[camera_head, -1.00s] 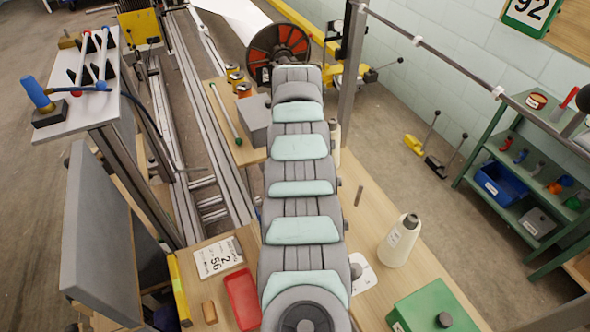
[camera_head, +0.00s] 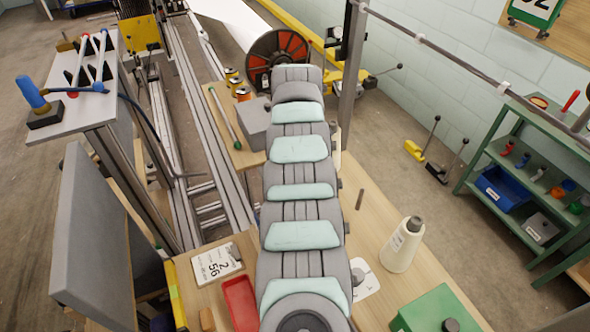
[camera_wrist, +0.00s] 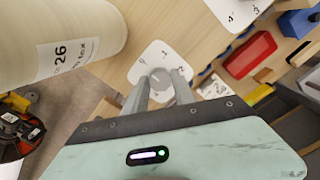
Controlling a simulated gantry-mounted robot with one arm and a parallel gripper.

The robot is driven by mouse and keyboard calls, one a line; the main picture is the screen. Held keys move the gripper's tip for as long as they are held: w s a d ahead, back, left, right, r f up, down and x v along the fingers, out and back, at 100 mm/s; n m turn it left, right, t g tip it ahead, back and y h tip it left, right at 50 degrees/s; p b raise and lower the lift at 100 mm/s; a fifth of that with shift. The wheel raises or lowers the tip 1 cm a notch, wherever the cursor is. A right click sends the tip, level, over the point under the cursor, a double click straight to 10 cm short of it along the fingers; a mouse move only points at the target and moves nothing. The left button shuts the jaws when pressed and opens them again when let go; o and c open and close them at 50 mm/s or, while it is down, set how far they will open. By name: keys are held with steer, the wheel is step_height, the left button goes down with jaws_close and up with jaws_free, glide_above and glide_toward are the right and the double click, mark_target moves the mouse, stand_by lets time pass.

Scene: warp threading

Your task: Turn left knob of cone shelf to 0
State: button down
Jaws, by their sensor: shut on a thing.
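A grey round knob (camera_wrist: 159,82) sits on a white dial plate (camera_wrist: 146,62) with small printed numbers in the wrist view. My gripper (camera_wrist: 163,88) has its two grey fingers on either side of the knob, shut on it. The knob's pointer direction is too small and covered to read. In the head view the white dial plate (camera_head: 366,283) shows just right of my arm, on the wooden top. My fingers are hidden behind my arm there.
A cream yarn cone (camera_head: 402,246) stands close to the dial and fills the wrist view's upper left. A green box (camera_head: 435,312) stands at front right. A red tray (camera_head: 240,303) and a numbered card (camera_head: 216,262) lie left of my arm. Another white plate (camera_wrist: 236,12) shows at the wrist view's top.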

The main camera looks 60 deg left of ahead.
steer(key=shift+n, duration=0.3)
steer(key=c, duration=1)
jaws_free()
steer(key=shift+c, duration=0.2)
step_height(320, 180, up, 11)
